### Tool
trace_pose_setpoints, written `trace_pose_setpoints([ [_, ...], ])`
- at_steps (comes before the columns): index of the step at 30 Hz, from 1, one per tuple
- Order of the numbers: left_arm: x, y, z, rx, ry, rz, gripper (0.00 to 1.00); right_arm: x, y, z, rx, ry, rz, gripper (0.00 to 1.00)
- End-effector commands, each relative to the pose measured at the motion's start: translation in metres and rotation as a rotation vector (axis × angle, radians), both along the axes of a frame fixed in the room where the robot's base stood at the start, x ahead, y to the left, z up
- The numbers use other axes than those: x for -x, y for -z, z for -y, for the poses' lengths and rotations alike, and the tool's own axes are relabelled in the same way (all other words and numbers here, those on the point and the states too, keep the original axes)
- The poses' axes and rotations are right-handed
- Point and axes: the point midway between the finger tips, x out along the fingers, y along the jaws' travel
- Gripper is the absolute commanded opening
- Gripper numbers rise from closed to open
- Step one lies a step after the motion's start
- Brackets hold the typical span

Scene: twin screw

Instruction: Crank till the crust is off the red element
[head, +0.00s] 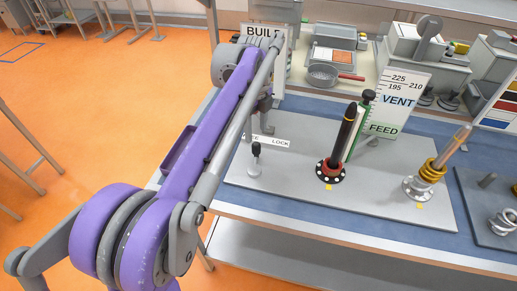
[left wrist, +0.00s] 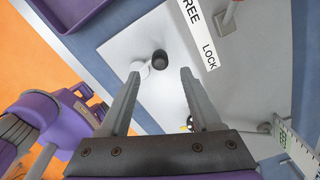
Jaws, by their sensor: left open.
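The red element (head: 331,170) shows in the head view as a red collar on a dark flange; a tall dark rod (head: 346,130) leans up from it. I cannot tell crust from rod surface. To its right a yellow-collared piece (head: 432,170) with a copper-coloured rod stands on a grey flange. A small black-knobbed lever (head: 255,150) stands at the plate's left, beside the FREE/LOCK label (head: 270,142). My left gripper (head: 265,124) is above and behind this lever. In the left wrist view my left gripper (left wrist: 160,72) is open and empty, the black knob (left wrist: 159,58) showing beyond its fingertips. My right gripper is not seen.
A grey plate (head: 290,190) carries these pieces on a blue bench. Behind stand a BUILD sign (head: 262,31), a VENT/FEED sign (head: 397,100), a pan (head: 323,75) and machines. A second plate with a metal coil (head: 503,222) lies at the right.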

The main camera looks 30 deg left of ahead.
Motion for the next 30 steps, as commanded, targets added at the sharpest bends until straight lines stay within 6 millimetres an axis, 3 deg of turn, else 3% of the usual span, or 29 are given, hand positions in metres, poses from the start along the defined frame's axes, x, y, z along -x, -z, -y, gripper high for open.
trace_pose_setpoints([
  [6, 0.0, 0.045, 0.0, 0.0, -0.001, 0.0, 0.64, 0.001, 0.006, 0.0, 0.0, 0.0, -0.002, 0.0],
  [12, 0.0, 0.073, 0.0, 0.0, -0.002, 0.0, 0.64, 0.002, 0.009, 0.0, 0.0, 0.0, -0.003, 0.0],
  [25, 0.0, 0.084, 0.0, 0.0, -0.002, 0.0, 0.64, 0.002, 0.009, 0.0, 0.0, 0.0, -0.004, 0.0],
  [30, 0.0, 0.084, 0.0, 0.0, -0.002, 0.0, 0.36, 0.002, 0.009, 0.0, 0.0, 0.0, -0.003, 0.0],
])
